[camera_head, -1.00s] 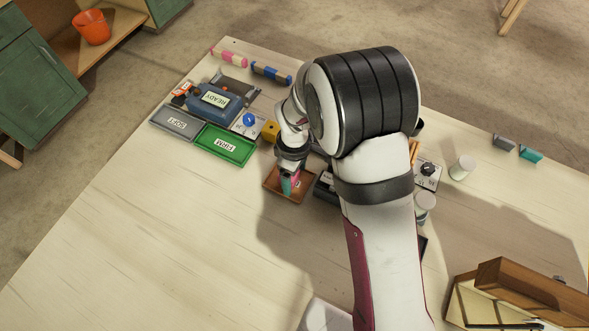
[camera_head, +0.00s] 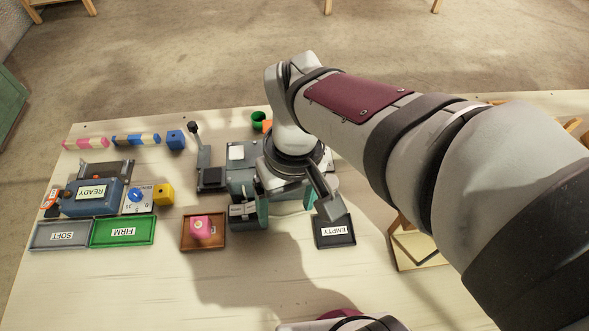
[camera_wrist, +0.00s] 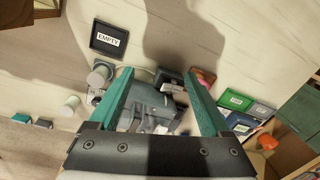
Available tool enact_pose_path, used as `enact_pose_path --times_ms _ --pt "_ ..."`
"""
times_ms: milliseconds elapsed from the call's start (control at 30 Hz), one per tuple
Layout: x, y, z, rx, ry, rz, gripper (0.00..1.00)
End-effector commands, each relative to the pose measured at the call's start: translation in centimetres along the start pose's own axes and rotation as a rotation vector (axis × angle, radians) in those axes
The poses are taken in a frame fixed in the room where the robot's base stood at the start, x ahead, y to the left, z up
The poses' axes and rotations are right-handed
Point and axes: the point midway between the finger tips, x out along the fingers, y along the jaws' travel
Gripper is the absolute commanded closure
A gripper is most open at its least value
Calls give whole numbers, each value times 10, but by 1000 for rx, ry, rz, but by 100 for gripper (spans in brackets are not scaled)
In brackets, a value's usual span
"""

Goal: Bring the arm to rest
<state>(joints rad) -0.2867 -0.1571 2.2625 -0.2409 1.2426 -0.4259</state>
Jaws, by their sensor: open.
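My gripper (camera_head: 287,204) hangs on the bent arm, above the grey machine near the middle of the table. In the wrist view its two teal fingers (camera_wrist: 160,108) are wide apart with nothing held between them; the grey machine (camera_wrist: 155,105) shows beyond them. My arm enters from the right of the head view and hides part of the table. A pink block (camera_head: 201,227) sits in the brown tray (camera_head: 187,243), left of the gripper and apart from it.
A black EMPTY tray (camera_head: 335,243) lies right of the gripper. A wooden stand (camera_head: 425,254) is at right. The front left tabletop is clear.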

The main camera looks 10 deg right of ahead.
Motion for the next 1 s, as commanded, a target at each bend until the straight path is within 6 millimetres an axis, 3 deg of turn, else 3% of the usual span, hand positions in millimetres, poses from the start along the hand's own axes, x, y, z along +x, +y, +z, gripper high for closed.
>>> enact_pose_path --times_ms 33,100,233,1000 --pt "-6 13 30 216 15 -20 19" --pt "-6 20 67 497 18 -48 19" --pt "1 21 100 770 16 -79 19" --pt "2 20 103 801 14 -82 19"
